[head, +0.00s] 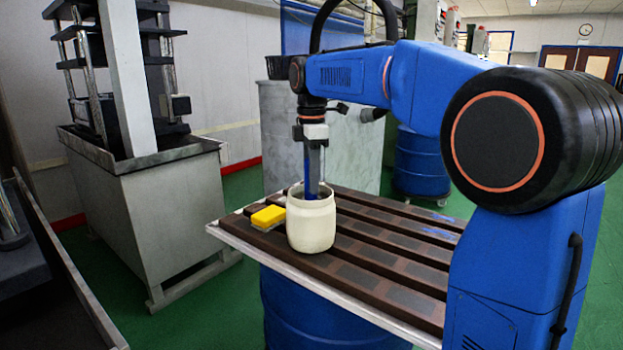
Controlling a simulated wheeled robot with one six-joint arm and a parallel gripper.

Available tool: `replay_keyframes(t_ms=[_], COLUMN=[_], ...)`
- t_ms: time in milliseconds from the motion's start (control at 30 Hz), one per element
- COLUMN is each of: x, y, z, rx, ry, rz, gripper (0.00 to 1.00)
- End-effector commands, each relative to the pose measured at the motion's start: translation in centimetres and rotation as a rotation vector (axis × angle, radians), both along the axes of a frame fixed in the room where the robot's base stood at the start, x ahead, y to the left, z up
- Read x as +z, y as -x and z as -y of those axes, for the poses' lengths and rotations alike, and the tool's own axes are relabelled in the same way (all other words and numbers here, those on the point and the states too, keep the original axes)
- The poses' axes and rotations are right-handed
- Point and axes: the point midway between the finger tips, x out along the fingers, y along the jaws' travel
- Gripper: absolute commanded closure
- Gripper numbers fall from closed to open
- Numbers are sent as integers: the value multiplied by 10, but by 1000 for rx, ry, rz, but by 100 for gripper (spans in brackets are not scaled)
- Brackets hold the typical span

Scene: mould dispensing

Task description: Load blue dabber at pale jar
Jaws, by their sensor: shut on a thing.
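The pale jar (311,226) stands upright on the slatted board at the middle of the head view, its mouth open at the top. My gripper (314,150) points straight down above the jar. It is shut on the blue dabber (312,188), which hangs upright with its lower end inside the jar mouth. The dabber's lower tip is hidden by the jar wall, so I cannot tell whether it touches the bottom.
A yellow sponge-like block (268,217) lies just left of the jar. A grey press (150,200) stands at left.

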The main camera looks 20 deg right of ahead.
Motion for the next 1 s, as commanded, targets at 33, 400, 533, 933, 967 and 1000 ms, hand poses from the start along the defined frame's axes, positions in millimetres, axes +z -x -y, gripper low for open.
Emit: replay_keyframes(t_ms=[33, 400, 533, 933, 967, 1000], x=[0, -4, -5, -7, -7, -7], y=[0, 0, 0, 0, 0, 0], z=[0, 0, 0, 0, 0, 0], rx=[0, 0, 0, 0, 0, 0], ry=[0, 0, 0, 0, 0, 0], rz=[0, 0, 0, 0, 0, 0], gripper=[96, 96, 96, 96, 96, 96])
